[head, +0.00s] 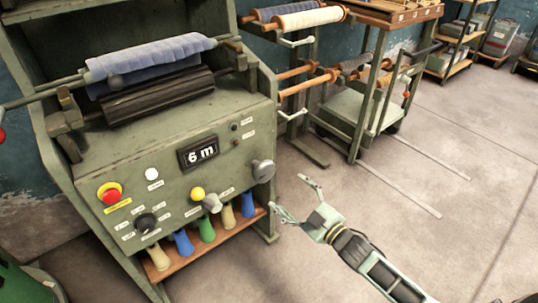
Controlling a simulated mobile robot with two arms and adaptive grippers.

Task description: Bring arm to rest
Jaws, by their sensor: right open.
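My right gripper (294,198) reaches in from the lower right, its fingers spread and nothing between them. It is over the floor, just right of the green machine (140,150) and apart from it as far as this view shows. The machine's silver knob (263,171) is up and to the left of the gripper. My left gripper is not in this view.
The machine carries a blue cloth roll (150,58), a display reading 6 m (197,152) and a red button (109,192). Several coloured cones stand on its lower shelf. A rack with spools (310,18) stands behind. The concrete floor (440,190) at right is mostly clear.

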